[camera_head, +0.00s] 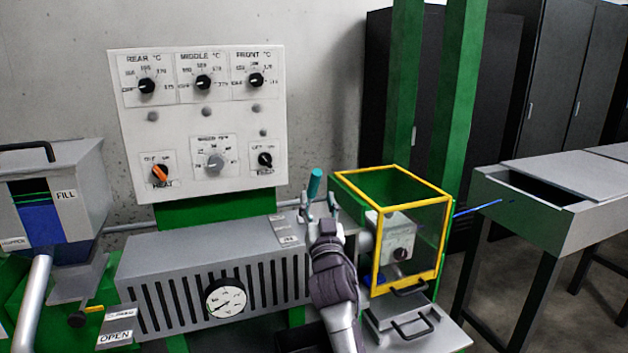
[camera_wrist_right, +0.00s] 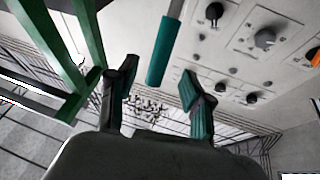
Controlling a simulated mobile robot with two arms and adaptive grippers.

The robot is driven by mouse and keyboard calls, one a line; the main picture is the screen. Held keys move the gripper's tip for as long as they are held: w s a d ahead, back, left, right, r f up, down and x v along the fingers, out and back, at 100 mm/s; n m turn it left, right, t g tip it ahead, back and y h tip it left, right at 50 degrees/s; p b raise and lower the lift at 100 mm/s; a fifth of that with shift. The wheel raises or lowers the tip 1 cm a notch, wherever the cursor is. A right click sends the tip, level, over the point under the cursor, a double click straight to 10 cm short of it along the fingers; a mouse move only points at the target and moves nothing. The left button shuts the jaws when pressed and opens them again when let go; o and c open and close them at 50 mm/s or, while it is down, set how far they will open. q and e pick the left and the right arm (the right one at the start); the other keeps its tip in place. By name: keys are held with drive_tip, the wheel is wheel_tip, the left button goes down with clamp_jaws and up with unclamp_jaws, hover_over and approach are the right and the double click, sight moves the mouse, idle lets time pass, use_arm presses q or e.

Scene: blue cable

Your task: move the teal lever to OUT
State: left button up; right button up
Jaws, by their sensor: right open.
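The teal lever (camera_head: 314,185) stands up above the right end of the grey slotted housing, its handle slightly tilted. In the wrist view the teal handle (camera_wrist_right: 163,52) hangs on a grey rod between and beyond my fingertips, apart from both. My right gripper (camera_head: 321,207) is just below and in front of the handle in the head view. Its two fingers are spread and empty in the wrist view (camera_wrist_right: 158,88). The lever's base is hidden behind my gripper. Small labels (camera_head: 287,238) beside it are too small to read surely. My left gripper is not in view.
A yellow-framed guard box (camera_head: 436,245) stands close to the right of my right gripper. The white control panel (camera_head: 200,120) with knobs is behind. The slotted grey housing (camera_head: 215,270) with a gauge lies to the left. A blue cable (camera_head: 478,209) runs toward a grey trough at the right.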

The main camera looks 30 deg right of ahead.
sight(315, 187)
drive_tip(key=x, duration=0.6)
drive_tip(key=shift+w+p, duration=0.2)
drive_tip(key=shift+p, duration=0.15)
drive_tip(key=shift+c, duration=0.2)
clamp_jaws()
